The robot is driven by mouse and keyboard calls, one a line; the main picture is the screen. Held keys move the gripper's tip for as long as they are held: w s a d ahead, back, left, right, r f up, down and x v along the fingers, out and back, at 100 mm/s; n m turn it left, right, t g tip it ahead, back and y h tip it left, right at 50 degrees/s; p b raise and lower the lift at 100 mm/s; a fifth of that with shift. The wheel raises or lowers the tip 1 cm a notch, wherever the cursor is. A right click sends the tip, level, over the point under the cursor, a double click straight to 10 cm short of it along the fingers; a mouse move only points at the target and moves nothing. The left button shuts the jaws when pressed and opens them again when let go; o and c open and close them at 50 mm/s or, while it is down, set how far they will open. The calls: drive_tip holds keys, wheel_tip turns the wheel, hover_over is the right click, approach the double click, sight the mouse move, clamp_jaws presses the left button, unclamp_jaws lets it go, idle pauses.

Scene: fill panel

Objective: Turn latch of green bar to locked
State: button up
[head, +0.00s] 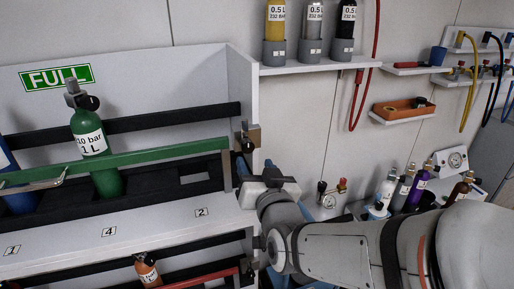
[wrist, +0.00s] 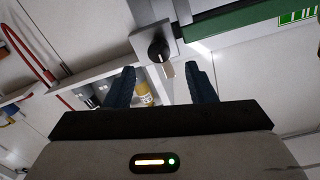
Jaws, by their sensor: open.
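The green bar (head: 150,158) runs across the front of the upper rack bay in the head view. Its end shows at the upper right of the wrist view (wrist: 258,36). The latch (head: 247,138) is at the bar's right end, on the rack's side post. In the wrist view the latch (wrist: 158,50) has a dark round knob and a pale tab pointing down in the picture. My gripper (wrist: 161,70) is open, its two dark blue fingers apart, with the tab showing between them. Contact cannot be told. In the head view my gripper (head: 243,167) is just below the latch, its fingers partly hidden.
A green cylinder (head: 94,150) stands behind the bar, with a blue one (head: 15,185) at left. A shelf (head: 310,66) with several cylinders is at upper right. A red hose (head: 356,100) hangs nearby. An orange tray (head: 404,110) and more cylinders (head: 387,190) stand at right.

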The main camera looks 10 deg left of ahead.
sight(249, 149)
drive_tip(key=shift+p+x, duration=1.2)
drive_tip(key=shift+x, duration=2.55)
drive_tip(key=shift+c, duration=0.3)
drive_tip(key=shift+d+f, duration=0.1)
drive_tip(key=c, duration=0.9)
